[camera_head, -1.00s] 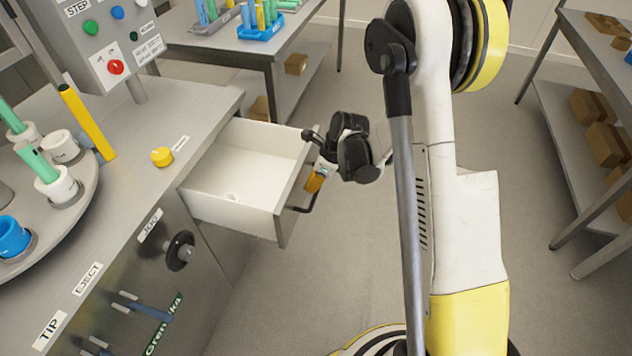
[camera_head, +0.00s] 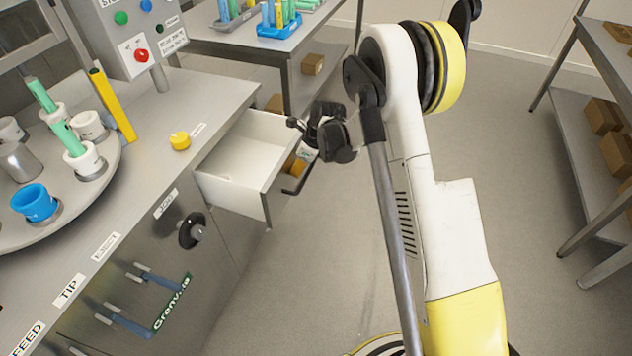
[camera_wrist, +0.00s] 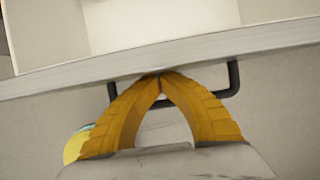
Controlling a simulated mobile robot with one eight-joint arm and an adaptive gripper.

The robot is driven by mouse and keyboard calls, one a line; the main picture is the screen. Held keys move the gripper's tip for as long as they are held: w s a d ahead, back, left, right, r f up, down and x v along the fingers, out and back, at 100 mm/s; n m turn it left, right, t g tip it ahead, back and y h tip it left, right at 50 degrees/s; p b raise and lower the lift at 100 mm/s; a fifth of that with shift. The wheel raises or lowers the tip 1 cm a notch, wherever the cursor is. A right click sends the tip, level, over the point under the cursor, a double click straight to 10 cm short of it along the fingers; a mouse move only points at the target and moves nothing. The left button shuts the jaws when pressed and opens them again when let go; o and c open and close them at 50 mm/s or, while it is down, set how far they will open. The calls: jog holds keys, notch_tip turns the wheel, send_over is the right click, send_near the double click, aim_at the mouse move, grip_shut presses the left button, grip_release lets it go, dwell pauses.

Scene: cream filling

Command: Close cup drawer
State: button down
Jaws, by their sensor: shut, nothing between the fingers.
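The cup drawer (camera_head: 232,194) stands partly open from the front of the steel machine cabinet in the head view. Its inside is white and looks empty. In the wrist view the drawer's front edge (camera_wrist: 45,78) runs across the picture, with the black bar handle (camera_wrist: 233,82) below it. My gripper (camera_wrist: 160,75) is shut and empty; its yellow fingertips meet at the drawer front, between the handle's ends. I cannot tell whether they touch the front. In the head view my gripper (camera_head: 297,167) is at the drawer front, partly hidden by my wrist.
A turntable (camera_head: 110,160) with cups stands on the cabinet top, beside a yellow knob (camera_head: 180,141). A black hand knob (camera_head: 191,230) sticks out of the cabinet front. A table (camera_head: 235,45) stands behind, a shelf rack (camera_head: 560,110) at right. The floor between is clear.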

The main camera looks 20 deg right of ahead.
jog(key=w+a, duration=0.4)
jog(key=a, duration=0.1)
jog(key=w+a, duration=0.4)
jog(key=a, duration=0.2)
jog(key=w+a, duration=0.4)
jog(key=a, duration=0.1)
jog(key=shift+a+p, duration=0.25)
jog(key=shift+p, duration=0.1)
